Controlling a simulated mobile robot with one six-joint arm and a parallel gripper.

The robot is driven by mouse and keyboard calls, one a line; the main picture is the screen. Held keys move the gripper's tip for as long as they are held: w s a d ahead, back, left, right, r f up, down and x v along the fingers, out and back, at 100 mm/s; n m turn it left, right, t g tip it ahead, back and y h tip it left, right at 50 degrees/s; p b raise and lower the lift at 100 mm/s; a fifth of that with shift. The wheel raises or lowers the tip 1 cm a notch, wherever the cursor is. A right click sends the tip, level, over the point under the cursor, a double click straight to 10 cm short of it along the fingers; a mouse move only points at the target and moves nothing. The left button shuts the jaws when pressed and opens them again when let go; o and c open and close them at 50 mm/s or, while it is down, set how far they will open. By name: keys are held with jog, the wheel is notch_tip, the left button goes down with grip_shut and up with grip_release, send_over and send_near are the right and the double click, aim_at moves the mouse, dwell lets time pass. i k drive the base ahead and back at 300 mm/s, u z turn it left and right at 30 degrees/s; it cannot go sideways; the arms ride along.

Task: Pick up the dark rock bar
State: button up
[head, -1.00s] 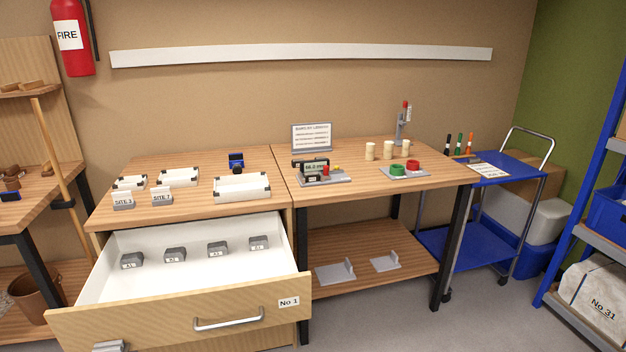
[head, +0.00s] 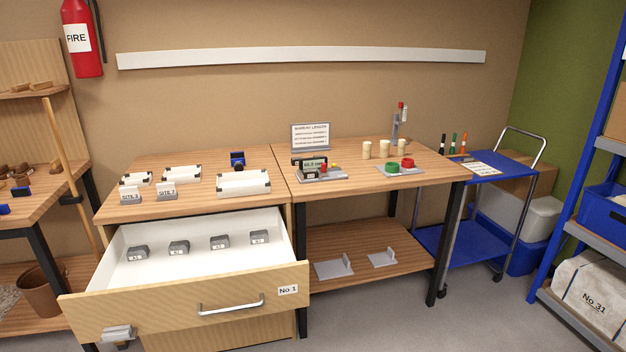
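I cannot clearly pick out a single dark rock bar. Several dark grey blocks with white labels lie in a row in the open white-lined drawer (head: 200,268): a leftmost block (head: 138,252), a second (head: 179,247), a third (head: 219,242) and a rightmost one (head: 259,237). They stand apart from each other on the drawer floor. A small dark piece with a pale label (head: 311,175) is at the front of the grey measuring device (head: 335,174) on the bench; whether it is rock is unclear. My gripper is not in view.
The drawer front (head: 190,305) juts out over the floor. White trays (head: 243,184) and site signs (head: 167,191) stand on the bench above. A blue cart (head: 490,166) is beyond.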

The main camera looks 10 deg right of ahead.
aim_at(308, 173)
jog(key=k, duration=1.15)
jog(key=z, duration=0.05)
jog(key=i, duration=1.2)
jog(key=u, duration=0.3)
jog(key=i, duration=0.7)
jog(key=u, duration=1.1)
jog(key=i, duration=0.9)
jog(key=u, duration=0.55)
